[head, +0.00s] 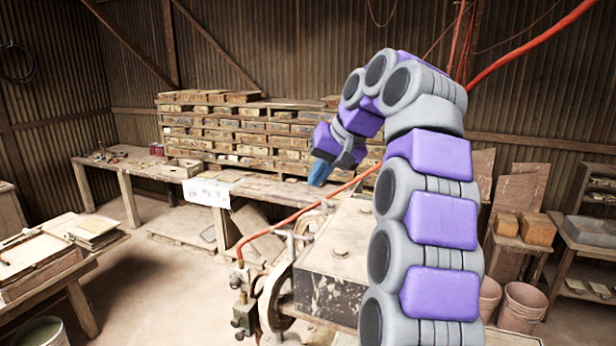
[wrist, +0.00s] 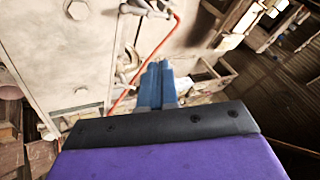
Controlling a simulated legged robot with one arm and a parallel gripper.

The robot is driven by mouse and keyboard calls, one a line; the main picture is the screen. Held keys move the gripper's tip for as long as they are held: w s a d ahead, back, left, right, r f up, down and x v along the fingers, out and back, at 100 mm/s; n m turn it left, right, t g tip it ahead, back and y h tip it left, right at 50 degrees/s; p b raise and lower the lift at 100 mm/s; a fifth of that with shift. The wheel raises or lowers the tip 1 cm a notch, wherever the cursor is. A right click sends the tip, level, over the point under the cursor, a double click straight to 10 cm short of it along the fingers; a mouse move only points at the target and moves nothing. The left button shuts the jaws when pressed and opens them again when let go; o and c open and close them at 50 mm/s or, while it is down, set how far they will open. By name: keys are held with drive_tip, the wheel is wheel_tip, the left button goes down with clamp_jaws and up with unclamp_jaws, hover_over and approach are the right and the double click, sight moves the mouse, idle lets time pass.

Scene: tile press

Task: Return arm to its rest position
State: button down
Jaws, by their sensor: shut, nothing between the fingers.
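My arm (head: 430,200) rises at the right of the head view and bends over to the left at its top. My gripper (head: 320,172) points downward, in the air above and behind the tile press (head: 340,262). In the wrist view my gripper's two blue fingers (wrist: 156,82) lie side by side with no gap, shut and empty. The press's grey metal face (wrist: 70,50) fills the left of that view. Part of the press is hidden behind my arm in the head view.
A red hose (head: 300,213) runs across the press close to my gripper. A long bench (head: 150,172) and a shelf of stacked tiles (head: 240,130) stand behind. A table (head: 60,270) is at the left. Buckets (head: 522,305) stand at the right. The floor at centre left is clear.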

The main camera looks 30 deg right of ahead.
drive_tip(key=s+a+f+n+g+b, duration=0.1)
drive_tip(key=s+a+f+b, duration=0.35)
drive_tip(key=f, duration=0.45)
drive_tip(key=s+a+f+g+b, duration=0.2)
drive_tip(key=s+a+f+b, duration=0.3)
drive_tip(key=f, duration=0.4)
drive_tip(key=s+a+f+n+g+b, duration=0.1)
drive_tip(key=s+a+f+b, duration=0.4)
drive_tip(key=f, duration=0.4)
drive_tip(key=s+a+f+n+g+h+b, duration=0.1)
drive_tip(key=s+f+b, duration=0.5)
drive_tip(key=s+f, duration=0.6)
drive_tip(key=s+a+f+g+h+b, duration=0.1)
drive_tip(key=s+f+b, duration=0.6)
drive_tip(key=f, duration=1.2)
drive_tip(key=s+g+h, duration=0.1)
drive_tip(key=s+g, duration=0.1)
drive_tip(key=s, duration=0.2)
drive_tip(key=shift+s+a+f+n, duration=0.3)
drive_tip(key=shift+s+a+n, duration=0.05)
drive_tip(key=shift+a+n, duration=0.05)
